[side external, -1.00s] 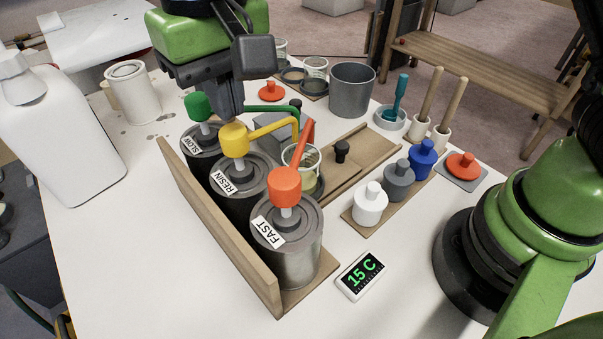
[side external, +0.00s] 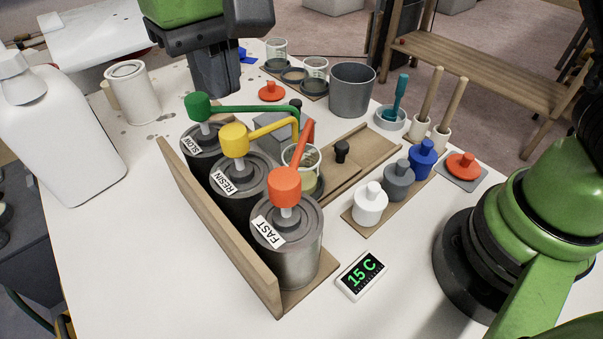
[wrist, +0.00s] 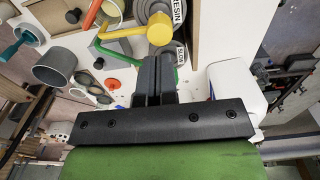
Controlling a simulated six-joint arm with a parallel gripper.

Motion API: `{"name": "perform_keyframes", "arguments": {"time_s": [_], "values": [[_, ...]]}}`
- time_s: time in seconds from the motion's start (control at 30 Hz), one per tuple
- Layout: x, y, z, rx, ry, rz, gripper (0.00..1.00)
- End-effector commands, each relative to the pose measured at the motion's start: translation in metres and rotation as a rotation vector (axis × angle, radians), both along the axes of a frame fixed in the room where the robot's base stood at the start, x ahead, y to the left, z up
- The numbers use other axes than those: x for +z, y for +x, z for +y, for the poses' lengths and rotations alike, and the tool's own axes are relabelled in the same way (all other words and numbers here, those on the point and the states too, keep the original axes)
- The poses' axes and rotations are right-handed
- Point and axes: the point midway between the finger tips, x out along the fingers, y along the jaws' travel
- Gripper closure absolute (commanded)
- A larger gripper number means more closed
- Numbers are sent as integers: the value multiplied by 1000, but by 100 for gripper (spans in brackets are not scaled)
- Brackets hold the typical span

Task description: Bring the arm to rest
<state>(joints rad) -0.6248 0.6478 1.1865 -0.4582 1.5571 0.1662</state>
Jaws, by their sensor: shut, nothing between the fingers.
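My gripper (side external: 217,92) is shut and empty in the side view, above the table behind the pump cans. The wrist view also shows my gripper (wrist: 153,62) with its dark fingers together, near the green pump handle. The can with the green pump head (side external: 198,107) is labelled SLOW, the yellow-headed one (side external: 234,140) RESIN, and the orange-headed one (side external: 285,187) FAST. They stand in a row in a wooden rack (side external: 225,230). A clear cup (side external: 301,165) stands under the spouts. The gripper appears clear of the green pump head.
A white jug (side external: 60,130) and a white canister (side external: 133,92) stand at the left. A grey bucket (side external: 352,90) stands at the back. The front left table is clear.

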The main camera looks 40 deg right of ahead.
Motion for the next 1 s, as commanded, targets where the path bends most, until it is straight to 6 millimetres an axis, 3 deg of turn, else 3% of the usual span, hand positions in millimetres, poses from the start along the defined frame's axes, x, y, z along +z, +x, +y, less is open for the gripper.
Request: {"name": "perform_keyframes", "arguments": {"time_s": [0.33, 0.47, 0.67, 0.8, 1.0], "values": [[4, 0, 0, 0, 0, -1, 100], [13, -1, -10, -9, 17, -15, 100], [56, -16, -63, -68, 106, -103, 100], [81, -43, -106, -124, 175, -198, 100], [92, -94, -156, -213, 247, -356, 100]]}}
